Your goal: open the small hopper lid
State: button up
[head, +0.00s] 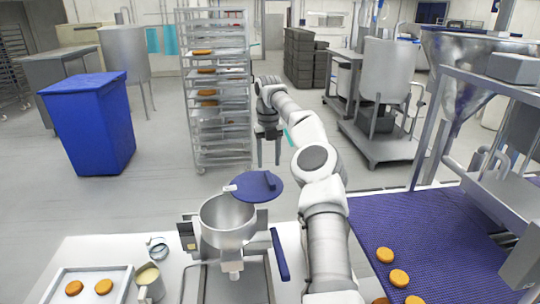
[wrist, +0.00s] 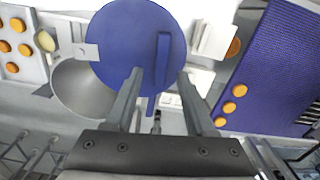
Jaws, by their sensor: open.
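The small hopper (head: 228,222) is a grey metal bowl standing on the table at the front. Its round blue lid (head: 254,188) lies roughly flat, offset to the back right, and most of the bowl mouth shows uncovered. In the wrist view the lid (wrist: 115,45) overlaps one edge of the hopper mouth (wrist: 80,95), with a pale tab at its left edge. A raised blue bar handle (wrist: 163,60) stands on the lid. My gripper (head: 268,160) is open and empty, above and behind the lid. In the wrist view the handle shows between and beyond its fingertips (wrist: 160,75).
A tray (head: 62,292) with orange rounds and a small cup (head: 149,281) stand left of the hopper. A blue conveyor belt (head: 420,225) with several rounds runs at the right. A tall rack (head: 215,120) and a blue bin (head: 90,125) stand behind on open floor.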

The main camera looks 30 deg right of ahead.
jog(key=shift+r, duration=0.5)
jog(key=shift+s+r, duration=0.1)
jog(key=shift+r, duration=0.05)
jog(key=shift+d+r, duration=0.1)
jog(key=shift+d, duration=0.05)
